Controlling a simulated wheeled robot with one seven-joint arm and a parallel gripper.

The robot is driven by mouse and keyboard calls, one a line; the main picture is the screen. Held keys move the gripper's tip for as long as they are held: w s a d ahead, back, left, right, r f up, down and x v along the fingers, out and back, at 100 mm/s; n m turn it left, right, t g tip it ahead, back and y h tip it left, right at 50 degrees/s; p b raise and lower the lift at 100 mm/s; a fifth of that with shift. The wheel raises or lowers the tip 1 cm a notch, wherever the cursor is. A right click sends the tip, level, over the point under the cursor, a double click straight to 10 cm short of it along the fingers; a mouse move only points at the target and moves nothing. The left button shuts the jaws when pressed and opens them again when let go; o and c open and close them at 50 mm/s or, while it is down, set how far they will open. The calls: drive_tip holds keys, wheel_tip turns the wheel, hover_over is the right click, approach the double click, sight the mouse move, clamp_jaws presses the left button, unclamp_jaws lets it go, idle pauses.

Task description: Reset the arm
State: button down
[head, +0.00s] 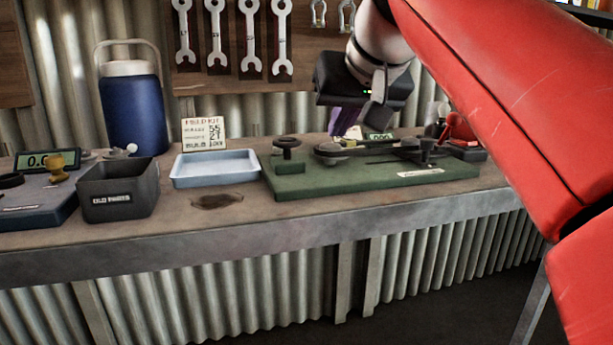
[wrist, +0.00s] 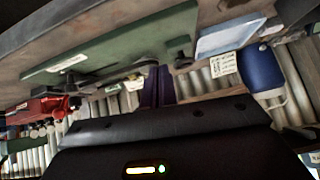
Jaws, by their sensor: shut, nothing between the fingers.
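My red arm (head: 490,90) reaches in from the upper right of the head view. My gripper (head: 344,122) hangs over the back of the bench, above and behind the green board (head: 330,184). Its dark body partly hides the purple fingers. In the wrist view the purple fingers (wrist: 157,86) are together and hold nothing. The green board also shows there (wrist: 110,50), with a dark lever assembly on it. I cannot tell the exact gap between fingers and board.
On the bench stand a blue tray (head: 216,169), a dark bin (head: 118,190), a blue cooler (head: 133,112), a small sign (head: 204,132) and a grey board with a display (head: 45,161). A red item (head: 462,130) lies at the right. Wrenches (head: 249,38) hang on the wall.

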drive_tip(key=s+d+f+g+h, duration=0.1)
drive_tip(key=s+d+f, duration=0.2)
drive_tip(key=s+f, duration=0.3)
drive_tip(key=s+d+f+m+h, duration=0.1)
drive_tip(key=s+d+f, duration=0.3)
drive_tip(key=f, duration=1.2)
drive_tip(key=s+d+f+m+g, duration=0.1)
drive_tip(key=s+d+f, duration=0.2)
drive_tip(key=s+f, duration=0.5)
wheel_tip(320, 180, down, 4)
drive_tip(key=shift+d+f+g+h, duration=0.1)
drive_tip(key=shift+d+g+h, duration=0.1)
drive_tip(key=shift+g+h, duration=0.15)
